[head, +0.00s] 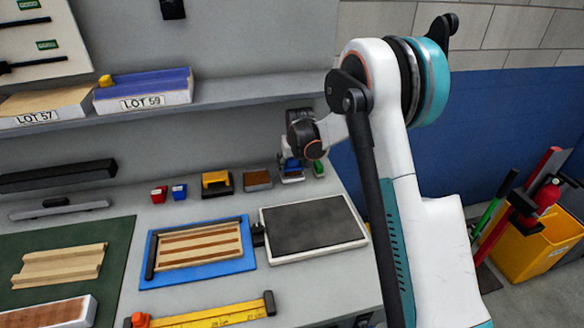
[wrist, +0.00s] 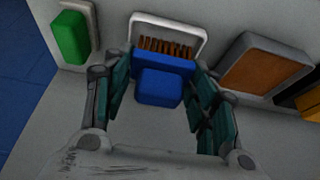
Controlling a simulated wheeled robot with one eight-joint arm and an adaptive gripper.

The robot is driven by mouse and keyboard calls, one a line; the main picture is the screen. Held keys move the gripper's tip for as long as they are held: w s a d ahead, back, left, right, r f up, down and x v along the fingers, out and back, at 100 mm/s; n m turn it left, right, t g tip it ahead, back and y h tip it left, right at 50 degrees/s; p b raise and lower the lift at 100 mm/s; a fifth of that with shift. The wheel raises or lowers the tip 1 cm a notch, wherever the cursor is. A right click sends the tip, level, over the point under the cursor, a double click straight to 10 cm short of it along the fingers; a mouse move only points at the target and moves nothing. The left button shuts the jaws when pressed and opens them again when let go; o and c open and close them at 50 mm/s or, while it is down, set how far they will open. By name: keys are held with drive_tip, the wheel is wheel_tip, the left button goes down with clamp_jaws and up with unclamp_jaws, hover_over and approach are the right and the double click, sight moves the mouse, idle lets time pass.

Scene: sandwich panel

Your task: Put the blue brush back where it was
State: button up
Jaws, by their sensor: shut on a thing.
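The blue brush (wrist: 160,85) is between the teal finger pads of my gripper (wrist: 160,97) in the wrist view, and the gripper is shut on it. Its brown bristles (wrist: 165,46) point toward a white-rimmed holder (wrist: 168,20) and overlap its opening. I cannot tell whether the brush rests in the holder or hangs just above it. In the head view the brush (head: 290,164) is a small blue patch under my gripper (head: 292,160), at the back right of the bench, with the white holder (head: 292,179) just below it. My gripper hides part of the brush.
A green block in a white holder (wrist: 70,37) stands left of the brush in the wrist view, and a brown block in a grey holder (wrist: 262,65) stands right. In the head view, a dark-topped white panel (head: 364,237) lies in front. Bench surface between them is clear.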

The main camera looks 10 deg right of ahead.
drive_tip(key=shift+w+f, duration=0.1)
drive_tip(key=shift+f, duration=0.5)
drive_tip(key=shift+f+b, duration=0.1)
drive_tip(key=shift+b, duration=0.2)
drive_tip(key=o, duration=1)
